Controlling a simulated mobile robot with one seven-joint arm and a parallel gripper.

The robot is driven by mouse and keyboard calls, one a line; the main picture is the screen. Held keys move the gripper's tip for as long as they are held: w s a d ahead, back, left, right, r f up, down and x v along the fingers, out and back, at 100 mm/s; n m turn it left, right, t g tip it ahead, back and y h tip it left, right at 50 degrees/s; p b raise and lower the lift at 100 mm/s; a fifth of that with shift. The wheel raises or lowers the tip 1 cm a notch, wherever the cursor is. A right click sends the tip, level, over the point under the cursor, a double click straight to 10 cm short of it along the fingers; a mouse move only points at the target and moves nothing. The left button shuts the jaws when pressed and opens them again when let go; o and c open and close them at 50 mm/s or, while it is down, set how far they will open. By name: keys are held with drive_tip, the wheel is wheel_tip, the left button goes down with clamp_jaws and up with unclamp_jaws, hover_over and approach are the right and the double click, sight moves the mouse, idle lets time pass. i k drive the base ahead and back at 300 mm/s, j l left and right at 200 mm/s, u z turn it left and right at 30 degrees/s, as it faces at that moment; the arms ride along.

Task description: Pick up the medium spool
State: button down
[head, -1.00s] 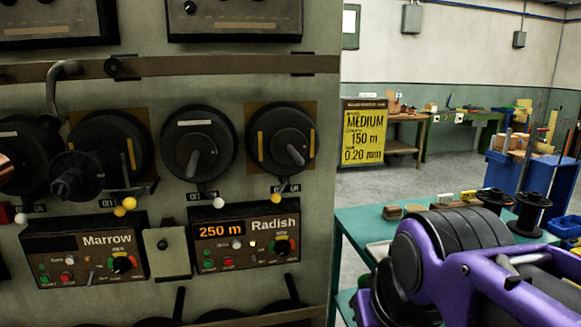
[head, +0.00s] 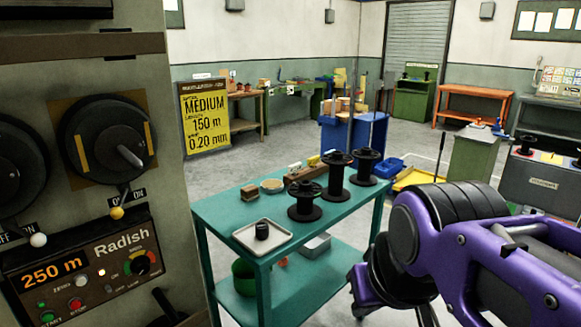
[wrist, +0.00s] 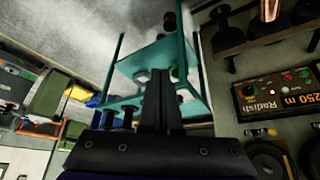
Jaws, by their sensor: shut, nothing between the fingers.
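Three empty black spools stand upright on the teal table in the head view: a front one (head: 305,203), a middle one (head: 337,177) and a rear right one (head: 367,167). The front one looks shortest and the middle one tallest; I cannot tell for sure which is medium. A yellow sign (head: 205,115) reads MEDIUM, 150 m, 0.20 mm. In the wrist view, my gripper (wrist: 158,78) has its fingers together and empty, with the table beyond. My arm is at the lower right of the head view, apart from the spools; its fingers are hidden there.
The teal table (head: 218,215) also bears a pale tray (head: 245,238) with a small black cylinder (head: 262,231). The Radish panel (head: 85,265) shows 250 m on the machine at left. A blue bin (head: 352,140) stands behind the table.

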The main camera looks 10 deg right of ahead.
sight(365, 155)
drive_tip(key=z, duration=0.55)
drive_tip(key=i+l+u, duration=0.1)
drive_tip(key=u, duration=0.3)
drive_tip(key=i+l+u, duration=0.2)
drive_tip(key=u, duration=0.15)
drive_tip(key=i+l+u, duration=0.15)
drive_tip(key=l, duration=0.25)
drive_tip(key=i+l+u, duration=0.2)
drive_tip(key=i+l, duration=0.15)
drive_tip(key=l, duration=0.2)
drive_tip(key=i+l, duration=0.15)
drive_tip(key=l, duration=0.25)
drive_tip(key=i+l+u, duration=0.1)
drive_tip(key=l, duration=0.25)
drive_tip(key=i+l, duration=0.25)
drive_tip(key=l, duration=0.15)
drive_tip(key=i+l, duration=0.15)
drive_tip(key=l, duration=0.2)
drive_tip(key=u, duration=0.05)
